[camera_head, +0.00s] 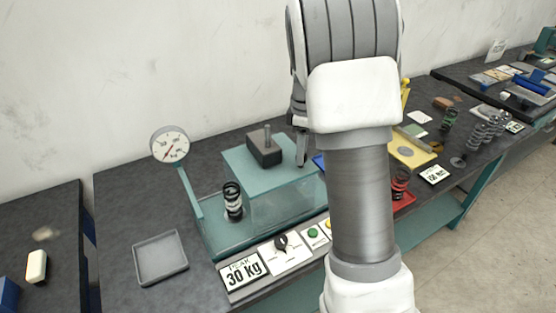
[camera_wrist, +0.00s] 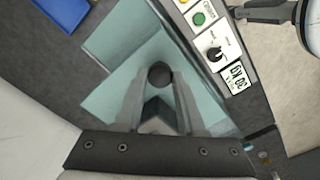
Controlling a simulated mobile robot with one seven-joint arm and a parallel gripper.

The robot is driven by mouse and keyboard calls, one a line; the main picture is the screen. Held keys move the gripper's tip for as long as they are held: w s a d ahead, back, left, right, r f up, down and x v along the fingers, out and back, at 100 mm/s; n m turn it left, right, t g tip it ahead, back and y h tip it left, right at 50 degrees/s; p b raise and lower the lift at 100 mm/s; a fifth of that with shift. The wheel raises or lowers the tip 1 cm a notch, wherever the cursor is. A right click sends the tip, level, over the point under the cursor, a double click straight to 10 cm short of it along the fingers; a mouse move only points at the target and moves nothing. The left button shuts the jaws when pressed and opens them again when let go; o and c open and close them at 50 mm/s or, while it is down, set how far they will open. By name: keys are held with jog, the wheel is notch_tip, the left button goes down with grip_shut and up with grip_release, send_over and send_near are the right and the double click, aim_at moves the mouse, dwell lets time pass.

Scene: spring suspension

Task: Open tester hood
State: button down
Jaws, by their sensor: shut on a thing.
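The tester (camera_head: 215,240) is a teal bench unit with a see-through hood (camera_head: 290,208) over its right part and a teal top plate (camera_head: 240,160). A dark block with an upright post (camera_head: 265,150) stands on that plate. My gripper's finger (camera_head: 302,150) shows just right of the block; my arm hides the rest. In the wrist view my gripper (camera_wrist: 160,78) is shut on a dark round knob (camera_wrist: 160,72) above the teal surface. I cannot tell how far the hood has moved.
A dial gauge (camera_head: 170,146) stands behind the tester. A grey tray (camera_head: 160,257) lies at left. A "30 kg" card (camera_head: 243,271) and a control panel with a knob (camera_head: 282,252) line the front. A red spring stand (camera_head: 402,190) is right of my arm.

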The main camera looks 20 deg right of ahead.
jog(key=w+d, duration=0.1)
jog(key=d, duration=0.6)
jog(key=shift+w+d+p, duration=0.3)
jog(key=shift+d, duration=0.05)
jog(key=c, duration=0.5)
grip_release()
notch_tip(320, 180, up, 17)
jog(key=shift+r+p, duration=0.2)
jog(key=shift+p, duration=0.1)
